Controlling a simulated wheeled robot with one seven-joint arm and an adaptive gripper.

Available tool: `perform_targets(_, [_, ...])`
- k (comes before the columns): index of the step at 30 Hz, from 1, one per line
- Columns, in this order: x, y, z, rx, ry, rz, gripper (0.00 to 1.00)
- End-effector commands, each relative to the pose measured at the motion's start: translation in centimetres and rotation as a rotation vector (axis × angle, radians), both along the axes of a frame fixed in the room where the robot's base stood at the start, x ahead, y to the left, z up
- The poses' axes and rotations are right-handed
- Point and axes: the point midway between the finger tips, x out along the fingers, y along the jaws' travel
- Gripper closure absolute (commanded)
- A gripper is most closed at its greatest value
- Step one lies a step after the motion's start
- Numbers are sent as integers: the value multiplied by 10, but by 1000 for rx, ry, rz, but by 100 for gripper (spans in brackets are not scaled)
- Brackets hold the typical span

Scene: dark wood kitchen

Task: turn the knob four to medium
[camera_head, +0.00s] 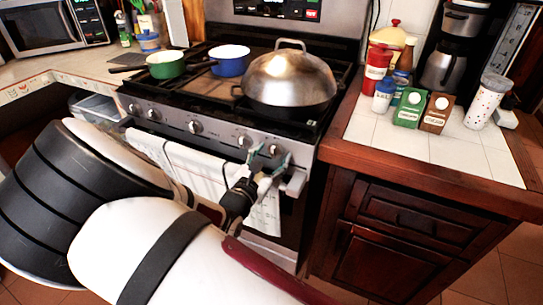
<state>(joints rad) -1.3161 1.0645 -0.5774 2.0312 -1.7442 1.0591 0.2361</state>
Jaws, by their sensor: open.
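The stove's front panel (218,133) carries a row of several silver knobs. One knob (246,141) shows just left of my gripper, and another knob (275,150) is partly hidden behind the fingertips. Further left are a middle knob (195,127) and two more near the panel's left end. No number shows on the knobs, and their settings are too small to read. My gripper (269,157) is open in front of the right part of the panel, pointing at it. I cannot tell whether it touches a knob.
A towel (190,172) hangs on the oven handle below the panel. A domed steel lid (290,80) on a pan, a green pot (166,65) and a blue pot (230,61) stand on the stove. The tiled counter (365,128) on the right holds several bottles and cartons.

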Motion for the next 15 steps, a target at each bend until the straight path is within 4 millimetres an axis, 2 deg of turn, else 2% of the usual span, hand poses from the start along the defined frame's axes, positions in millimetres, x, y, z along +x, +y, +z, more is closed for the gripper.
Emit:
perform_targets(9, [3, -1, 0, 0, 0, 1, 42])
perform_targets(11, [3, -1, 0, 0, 0, 1, 53])
perform_targets(15, [3, -1, 0, 1, -1, 1, 85])
